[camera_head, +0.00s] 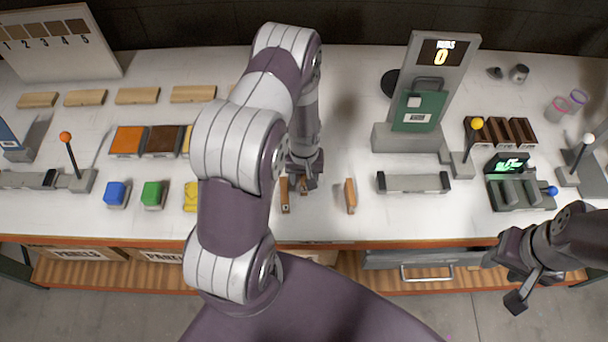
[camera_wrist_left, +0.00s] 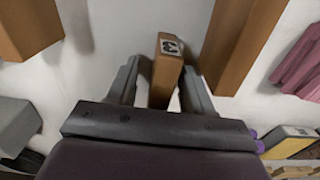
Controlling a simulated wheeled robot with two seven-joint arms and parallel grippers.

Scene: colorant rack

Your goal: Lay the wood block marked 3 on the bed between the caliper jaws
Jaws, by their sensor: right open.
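In the left wrist view, a narrow wood block (camera_wrist_left: 165,72) stands between the two fingers of my left gripper (camera_head: 302,186). Its end carries a dark-and-white mark that looks like a 3 turned sideways. The fingers are apart, with narrow gaps beside the block. In the head view this block is mostly hidden under the gripper. The caliper (camera_head: 521,193), with a green readout and grey jaws, stands at the right; its bed looks empty. My right gripper (camera_head: 515,283) is open and empty in front of the table's right edge.
Other wood blocks stand close on both sides, one at the left (camera_head: 285,195) and one at the right (camera_head: 350,195). A grey fixture (camera_head: 414,182) lies between them and the caliper. A yellow-knobbed lever (camera_head: 477,124) and dark racks (camera_head: 500,132) stand behind the caliper.

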